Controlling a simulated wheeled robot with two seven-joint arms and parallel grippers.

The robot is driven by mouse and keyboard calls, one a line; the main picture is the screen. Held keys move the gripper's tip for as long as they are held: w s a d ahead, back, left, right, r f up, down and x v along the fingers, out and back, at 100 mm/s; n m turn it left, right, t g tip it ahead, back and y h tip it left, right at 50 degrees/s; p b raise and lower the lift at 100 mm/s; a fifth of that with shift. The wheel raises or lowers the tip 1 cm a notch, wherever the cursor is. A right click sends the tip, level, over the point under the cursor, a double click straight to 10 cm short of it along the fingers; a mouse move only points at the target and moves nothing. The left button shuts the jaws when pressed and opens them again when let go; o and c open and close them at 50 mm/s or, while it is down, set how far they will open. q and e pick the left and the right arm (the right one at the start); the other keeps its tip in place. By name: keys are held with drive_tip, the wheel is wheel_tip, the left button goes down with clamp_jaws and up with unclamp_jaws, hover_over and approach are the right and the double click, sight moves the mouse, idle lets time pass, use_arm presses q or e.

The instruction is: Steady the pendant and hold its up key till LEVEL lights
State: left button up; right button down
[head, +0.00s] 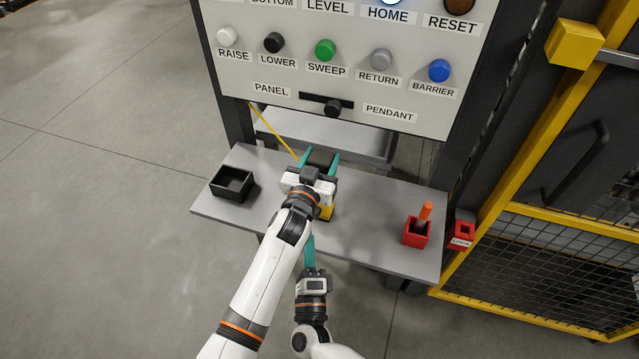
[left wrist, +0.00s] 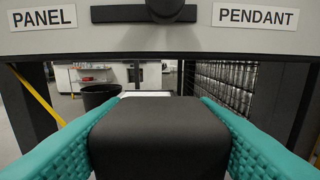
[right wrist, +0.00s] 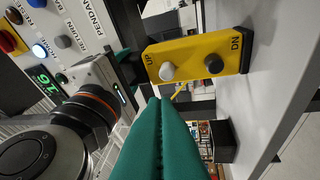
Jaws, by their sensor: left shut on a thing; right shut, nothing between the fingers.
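The yellow pendant (right wrist: 195,58) shows in the right wrist view with a pale UP key (right wrist: 167,71) and a black DN key (right wrist: 213,64). My left gripper (head: 320,160) is shut on its black end (left wrist: 158,135), above the grey shelf. In the head view my left arm hides most of the pendant; a yellow part (head: 325,212) shows. My right gripper (right wrist: 163,101) is shut and empty, its tips close to the UP key; contact cannot be told. The LEVEL label (head: 328,6) is in the head view, but its lamp is cut off.
The shelf (head: 375,200) bears a black open box (head: 232,184) and a red holder (head: 416,233) with an orange-handled thing. The button panel (head: 350,75) stands behind, with a PANEL/PENDANT knob (head: 333,107). A yellow-framed mesh fence (head: 550,262) is at right.

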drive_tip(key=s+d+r+m+g+y, duration=0.2)
drive_tip(key=d+m+g+y, duration=0.1)
drive_tip(key=m, duration=1.1)
drive_tip(key=s+d+r+m+g+y, duration=0.1)
drive_tip(key=s+d+m+g+y, duration=0.1)
drive_tip(key=m, duration=1.3)
drive_tip(key=d+g+y, duration=0.1)
drive_tip(key=y, duration=0.1)
drive_tip(key=shift+d+r+y, duration=0.15)
drive_tip(key=shift+r+y, duration=0.2)
drive_tip(key=shift+y, duration=0.05)
drive_tip(key=shift+w, duration=0.1)
